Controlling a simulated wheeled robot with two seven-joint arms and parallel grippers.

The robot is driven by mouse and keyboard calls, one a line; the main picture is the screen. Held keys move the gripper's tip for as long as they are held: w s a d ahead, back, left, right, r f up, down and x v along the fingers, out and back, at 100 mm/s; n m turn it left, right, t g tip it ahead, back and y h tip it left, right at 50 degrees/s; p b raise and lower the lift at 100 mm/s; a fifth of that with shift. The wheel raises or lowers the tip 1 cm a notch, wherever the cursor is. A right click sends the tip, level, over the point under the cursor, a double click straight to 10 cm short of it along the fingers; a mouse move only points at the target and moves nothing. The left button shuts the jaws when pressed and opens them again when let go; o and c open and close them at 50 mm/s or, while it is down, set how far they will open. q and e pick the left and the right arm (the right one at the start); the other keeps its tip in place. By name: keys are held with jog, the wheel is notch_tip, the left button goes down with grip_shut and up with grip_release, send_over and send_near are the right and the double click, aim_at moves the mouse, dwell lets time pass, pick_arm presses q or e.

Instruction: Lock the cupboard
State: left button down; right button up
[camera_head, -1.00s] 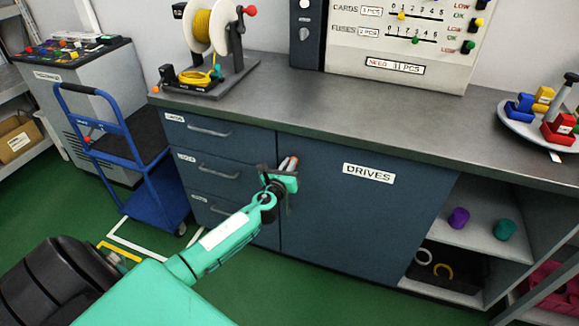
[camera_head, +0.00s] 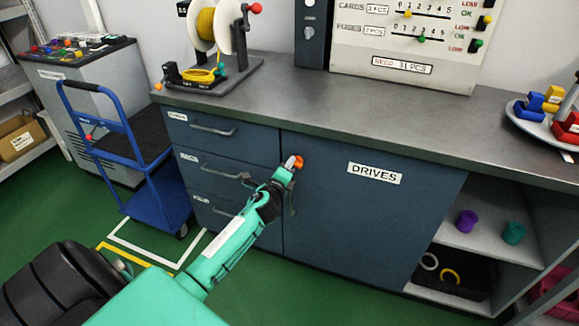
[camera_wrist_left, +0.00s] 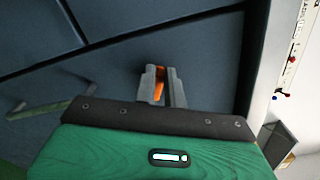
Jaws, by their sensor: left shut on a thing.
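The cupboard door (camera_head: 335,225), dark blue with a "DRIVES" label (camera_head: 375,173), is shut in the head view. A small orange knob or key (camera_head: 299,162) is at its upper left, near the door's left edge. My left gripper (camera_head: 291,164) is at this orange piece, in front of the door. In the left wrist view the two grey fingers (camera_wrist_left: 161,88) are closed on the orange piece (camera_wrist_left: 160,82), against the blue front. The lock behind it is hidden. A vertical handle (camera_head: 291,203) shows just below the gripper. My right gripper is not in view.
Drawers with bar handles (camera_head: 213,131) are left of the door. Open shelves (camera_head: 480,238) with small rings and cylinders are to its right. A blue trolley (camera_head: 150,195) stands at the left. A spool stand (camera_head: 215,80) is on the grey worktop (camera_head: 280,105). Green floor lies in front.

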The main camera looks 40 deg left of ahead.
pick_arm(q)
jog(key=n, duration=0.5)
jog(key=shift+a+f, duration=0.1)
jog(key=shift+f, duration=0.3)
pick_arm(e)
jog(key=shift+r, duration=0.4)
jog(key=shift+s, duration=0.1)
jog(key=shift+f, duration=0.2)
pick_arm(q)
jog(key=c, duration=1.5)
grip_release()
jog(key=shift+s, duration=0.1)
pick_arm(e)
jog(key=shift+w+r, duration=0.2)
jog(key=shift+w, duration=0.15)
